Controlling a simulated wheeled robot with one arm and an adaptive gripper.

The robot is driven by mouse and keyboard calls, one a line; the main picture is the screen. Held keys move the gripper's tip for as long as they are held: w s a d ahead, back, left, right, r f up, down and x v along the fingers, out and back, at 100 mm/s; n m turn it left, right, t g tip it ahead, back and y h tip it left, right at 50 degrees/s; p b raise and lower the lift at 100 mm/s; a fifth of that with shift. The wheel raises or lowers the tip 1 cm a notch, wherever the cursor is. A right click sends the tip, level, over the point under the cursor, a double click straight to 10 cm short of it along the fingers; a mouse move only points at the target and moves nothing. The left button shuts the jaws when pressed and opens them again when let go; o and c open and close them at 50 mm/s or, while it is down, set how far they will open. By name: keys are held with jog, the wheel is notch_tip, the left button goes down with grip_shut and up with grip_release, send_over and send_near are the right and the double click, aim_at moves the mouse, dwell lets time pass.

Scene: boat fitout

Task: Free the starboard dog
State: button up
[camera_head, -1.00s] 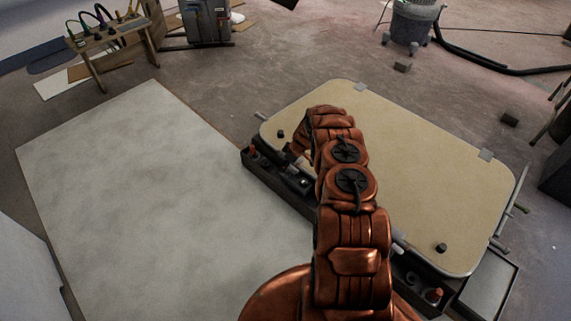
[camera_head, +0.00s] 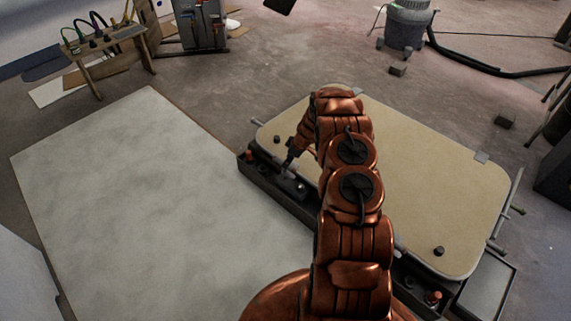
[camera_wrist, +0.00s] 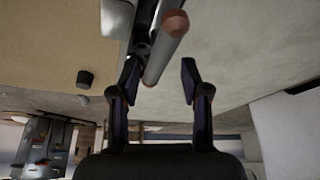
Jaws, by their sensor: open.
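A cream hatch panel (camera_head: 430,180) lies flat with a long dark frame piece (camera_head: 262,180) along its near edge. My gripper (camera_head: 288,167) points down at the left part of that frame piece. In the wrist view my gripper (camera_wrist: 160,66) is open. A grey bar with a red-brown end, seemingly a dog handle (camera_wrist: 166,48), reaches into the space between the fingers, nearer the left one. Contact cannot be told. Red-orange tips show at the frame's left end (camera_head: 250,155) and right end (camera_head: 433,297). Which is starboard is not marked. My arm hides the frame's middle.
A white sheet (camera_head: 130,200) covers the floor to the left. A wooden bench (camera_head: 105,45) and a grey tool cabinet (camera_head: 200,25) stand at the back left. A vacuum (camera_head: 407,25) with a black hose stands at the back right. A black knob (camera_head: 439,251) is on the panel.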

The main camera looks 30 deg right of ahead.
jog(key=shift+v, duration=1.95)
